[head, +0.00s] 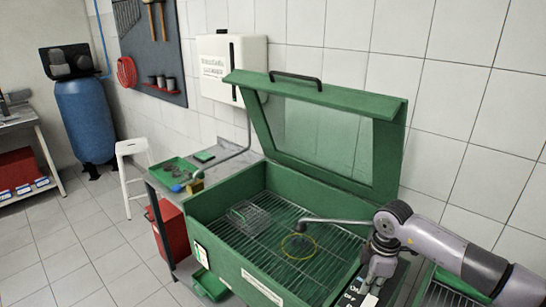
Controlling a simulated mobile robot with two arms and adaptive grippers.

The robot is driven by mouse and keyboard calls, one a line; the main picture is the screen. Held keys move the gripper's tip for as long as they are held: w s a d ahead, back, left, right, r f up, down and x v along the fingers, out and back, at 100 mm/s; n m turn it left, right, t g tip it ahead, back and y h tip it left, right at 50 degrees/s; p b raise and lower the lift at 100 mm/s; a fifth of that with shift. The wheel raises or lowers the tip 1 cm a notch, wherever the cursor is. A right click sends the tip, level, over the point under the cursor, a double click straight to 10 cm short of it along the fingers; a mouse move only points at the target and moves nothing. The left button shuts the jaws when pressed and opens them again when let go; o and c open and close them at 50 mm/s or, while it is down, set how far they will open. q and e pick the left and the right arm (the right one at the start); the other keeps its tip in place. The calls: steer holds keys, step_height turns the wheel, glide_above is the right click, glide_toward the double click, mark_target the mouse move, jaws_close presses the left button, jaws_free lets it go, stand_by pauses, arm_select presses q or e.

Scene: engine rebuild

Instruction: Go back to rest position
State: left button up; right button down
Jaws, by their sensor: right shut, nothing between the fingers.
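My right gripper (371,287) is low at the right of the picture, with its arm coming in from the right edge. It points down over the dark control panel (350,292) at the right side of the green parts washer (222,262). It is shut with nothing held; its fingertips are small and hard to make out, and I cannot tell whether they touch the panel. My left gripper is not in view.
The washer's windowed lid (392,150) stands open. Inside are a wire basket (247,218), a yellow ring (298,247) and a metal spout (322,221). A bench with a green tray (172,172), a white stool (133,150) and a red cabinet (170,232) stand left. Floor at left is clear.

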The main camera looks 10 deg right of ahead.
steer(key=s+a+r+n+t+y, duration=0.15)
steer(key=a+n+y, duration=0.5)
steer(key=a, duration=1.55)
steer(key=a+r+m+t+y, duration=0.4)
steer(key=a+r+t+y, duration=0.5)
steer(key=r, duration=0.6)
steer(key=w+d+f+m+t+h, duration=0.1)
steer(key=w+d+m+t+h, duration=0.1)
steer(key=d+m+t+h, duration=0.9)
steer(key=s+d+f+m+g+h, duration=0.3)
steer(key=d+f+m+g+h, duration=0.25)
steer(key=d+f, duration=0.2)
steer(key=s+d+f+n+g, duration=0.1)
steer(key=s+f+g, duration=0.55)
steer(key=s, duration=0.55)
steer(key=s+d+f+n+g, duration=0.1)
steer(key=s+f+g, duration=0.6)
steer(key=s, duration=0.5)
step_height(320, 180, down, 33)
steer(key=s+b, duration=0.1)
steer(key=b, duration=0.4)
steer(key=s+d+f+g+b, duration=0.1)
steer(key=s+d+f+b, duration=0.1)
steer(key=s+f, duration=1.4)
step_height(320, 180, down, 3)
steer(key=shift+s+d+y+b, duration=0.3)
steer(key=shift+s+b, duration=0.05)
steer(key=shift+b, duration=0.3)
